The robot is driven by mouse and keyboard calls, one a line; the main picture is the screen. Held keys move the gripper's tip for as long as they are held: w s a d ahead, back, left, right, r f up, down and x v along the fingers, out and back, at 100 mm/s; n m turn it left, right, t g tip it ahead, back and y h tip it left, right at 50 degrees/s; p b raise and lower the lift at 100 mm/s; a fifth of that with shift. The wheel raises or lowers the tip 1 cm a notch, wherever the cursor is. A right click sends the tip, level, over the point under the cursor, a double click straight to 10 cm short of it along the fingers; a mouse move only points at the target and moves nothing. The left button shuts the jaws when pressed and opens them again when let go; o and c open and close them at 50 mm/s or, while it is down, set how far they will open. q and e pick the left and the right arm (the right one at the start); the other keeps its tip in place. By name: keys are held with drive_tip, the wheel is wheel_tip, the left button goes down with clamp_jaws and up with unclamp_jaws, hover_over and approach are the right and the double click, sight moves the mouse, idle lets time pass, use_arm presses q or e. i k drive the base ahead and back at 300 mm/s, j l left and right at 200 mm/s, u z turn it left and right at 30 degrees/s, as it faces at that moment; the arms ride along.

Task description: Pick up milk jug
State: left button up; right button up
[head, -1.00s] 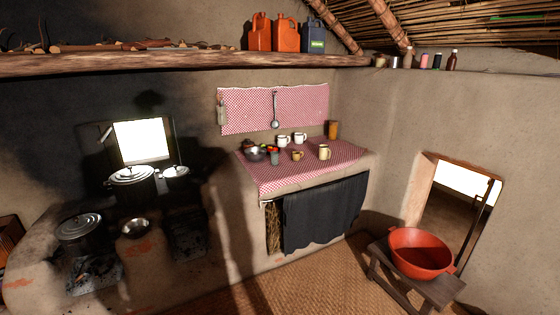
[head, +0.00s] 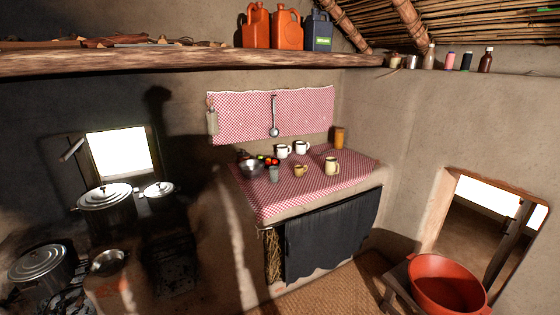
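A cream jug-like vessel with a handle (head: 331,166) stands upright on the red-checked counter (head: 290,198); it may be the milk jug, but it is too small to tell for sure. A smaller tan cup (head: 300,170) stands to its left. Two white mugs, one on the left (head: 282,152) and one on the right (head: 302,147), stand behind. A tall amber container (head: 340,138) stands near the back right corner. Neither of my grippers is in view.
A metal bowl (head: 251,168) and a grey cup (head: 274,174) stand at the counter's left. A dark curtain (head: 330,235) hangs below. A stove with pots (head: 42,262) is on the left. A red basin (head: 447,283) sits at lower right. Matted floor (head: 325,290) shows in front.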

sight(331, 163)
drive_tip(key=i, duration=1.55)
drive_tip(key=z, duration=0.45)
